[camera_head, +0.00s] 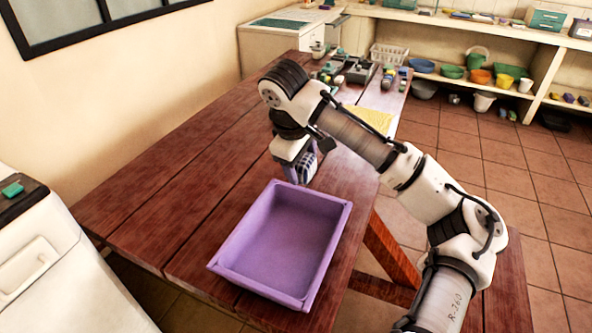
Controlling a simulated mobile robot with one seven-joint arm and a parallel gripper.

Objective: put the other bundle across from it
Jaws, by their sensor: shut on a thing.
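My gripper (298,172) points down over the wooden table, just behind the far edge of the purple tray. It is shut on a small blue-and-white checked bundle (309,163), which is partly hidden by the gripper. I cannot tell whether the bundle touches the table. The purple tray (232,271) lies on the near part of the table, and its visible inside is empty. No second bundle can be made out clearly; my arm covers part of the table behind the gripper.
The wooden table (180,178) is bare to the left of the tray. A yellow cloth (380,117) lies behind my arm. Several small items and a white basket (388,55) stand at the far end. Shelves with colourful bowls (481,77) line the back wall.

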